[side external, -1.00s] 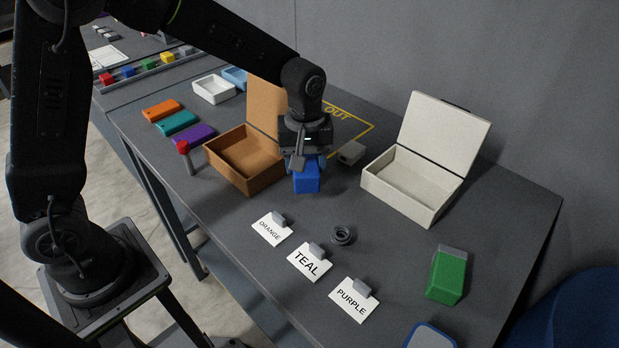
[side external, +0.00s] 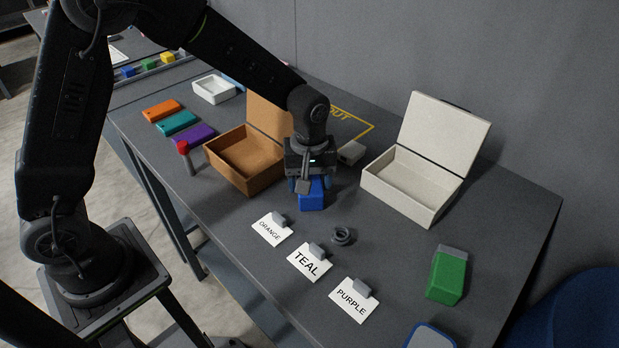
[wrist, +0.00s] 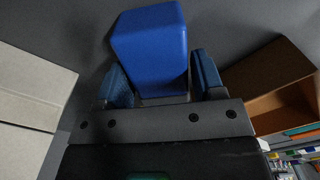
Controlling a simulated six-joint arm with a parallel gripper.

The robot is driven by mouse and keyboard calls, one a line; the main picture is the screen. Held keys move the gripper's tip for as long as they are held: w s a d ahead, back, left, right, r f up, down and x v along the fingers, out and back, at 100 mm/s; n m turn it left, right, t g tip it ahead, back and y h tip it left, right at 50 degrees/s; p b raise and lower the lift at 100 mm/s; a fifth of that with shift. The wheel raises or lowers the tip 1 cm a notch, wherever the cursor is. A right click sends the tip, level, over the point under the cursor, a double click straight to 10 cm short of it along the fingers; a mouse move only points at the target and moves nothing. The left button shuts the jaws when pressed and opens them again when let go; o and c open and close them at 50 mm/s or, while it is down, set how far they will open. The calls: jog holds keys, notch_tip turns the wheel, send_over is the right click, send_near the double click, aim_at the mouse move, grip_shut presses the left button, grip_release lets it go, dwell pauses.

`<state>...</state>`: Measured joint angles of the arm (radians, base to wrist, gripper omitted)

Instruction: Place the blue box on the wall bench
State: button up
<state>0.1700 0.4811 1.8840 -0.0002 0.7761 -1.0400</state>
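The blue box (side external: 311,194) is under my gripper (side external: 309,184), between its two fingers, in the side external view. In the wrist view the blue box (wrist: 150,45) sits between the two blue finger pads (wrist: 163,80), close against both. My gripper is shut on it and points down. The box is low over the grey bench (side external: 390,260) by the wall, in front of the brown box; I cannot tell whether its underside touches the top. The gripper hides part of the blue box.
An open brown box (side external: 245,162) is to the left and an open white box (side external: 412,185) to the right. Cards marked ORANGE (side external: 270,231), TEAL (side external: 308,263) and PURPLE (side external: 351,299), a dark ring (side external: 342,235) and a green block (side external: 447,275) lie nearer the front.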

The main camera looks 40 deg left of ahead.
jog(key=shift+o, duration=1.3)
jog(key=shift+r, duration=0.1)
notch_tip(320, 180, up, 13)
jog(key=s+a+r+m+t, duration=0.2)
jog(key=s+a+m, duration=0.1)
jog(key=s, duration=0.6)
jog(key=s+a+r+m+t, duration=0.3)
jog(key=s+m, duration=0.3)
jog(key=s, duration=0.4)
jog(key=shift+s+a+r+m, duration=0.2)
jog(key=shift+a+m, duration=0.1)
jog(key=shift+a, duration=0.15)
jog(key=shift+o, duration=0.5)
jog(key=shift+s+a+f+t, duration=0.1)
jog(key=shift+s+f+t, duration=0.1)
jog(key=shift+s+t, duration=0.1)
